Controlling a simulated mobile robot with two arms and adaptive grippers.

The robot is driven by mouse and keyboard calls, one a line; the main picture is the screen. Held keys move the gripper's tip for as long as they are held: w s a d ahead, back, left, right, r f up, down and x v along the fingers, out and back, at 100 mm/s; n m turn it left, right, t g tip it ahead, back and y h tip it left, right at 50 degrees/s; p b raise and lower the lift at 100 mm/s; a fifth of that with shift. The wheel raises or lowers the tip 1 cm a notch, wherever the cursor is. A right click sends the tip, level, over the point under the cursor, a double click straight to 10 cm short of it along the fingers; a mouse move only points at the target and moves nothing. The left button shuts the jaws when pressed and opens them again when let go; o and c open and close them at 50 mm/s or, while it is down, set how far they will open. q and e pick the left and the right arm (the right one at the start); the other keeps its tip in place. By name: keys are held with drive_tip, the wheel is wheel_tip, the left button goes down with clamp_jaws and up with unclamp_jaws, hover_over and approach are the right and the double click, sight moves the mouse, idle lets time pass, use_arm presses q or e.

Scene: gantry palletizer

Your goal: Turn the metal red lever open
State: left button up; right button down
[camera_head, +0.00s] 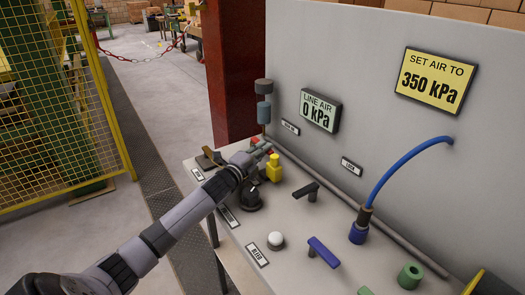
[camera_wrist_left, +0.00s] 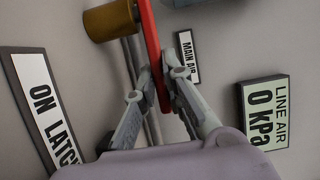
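The red lever (camera_wrist_left: 150,45) shows in the left wrist view as a long flat bar running down between the fingers of my left gripper (camera_wrist_left: 157,78). The fingers lie close against both sides of it and look shut on it. In the head view my left gripper (camera_head: 262,148) is at the back of the bench by the panel, and only small red parts of the lever (camera_head: 254,140) show around the fingers. A brass-coloured cylinder (camera_wrist_left: 108,21) is beside the lever's upper end. My right gripper is not in view.
The line air display (camera_head: 320,111) reads 0 kPa; a yellow sign (camera_head: 436,80) says set air to 350 kPa. A yellow fitting (camera_head: 273,168), black lever (camera_head: 307,191), white button (camera_head: 276,240) and blue lever (camera_head: 323,251) stand nearby. A blue hose (camera_head: 400,165) arches at right.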

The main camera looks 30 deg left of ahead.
use_arm(q)
clamp_jaws()
idle(0.3)
drive_tip(key=shift+s+a+r+m+h, duration=0.1)
drive_tip(key=shift+s+a+m+h, duration=0.2)
drive_tip(key=shift+m+h, duration=0.45)
drive_tip(key=shift+s+a+m+h, duration=0.15)
drive_tip(key=shift+a+m+h, duration=0.1)
drive_tip(key=shift+h, duration=0.4)
drive_tip(key=h, duration=0.1)
drive_tip(key=m+h+b, duration=0.1)
drive_tip(key=m+g+h, duration=0.1)
drive_tip(key=shift+s+a+b, duration=0.3)
drive_tip(key=shift+s+a, duration=0.05)
drive_tip(key=shift+s+m+h, duration=0.2)
drive_tip(key=shift+m+h, duration=0.1)
drive_tip(key=shift+h, duration=0.3)
drive_tip(key=o, duration=0.6)
unclamp_jaws()
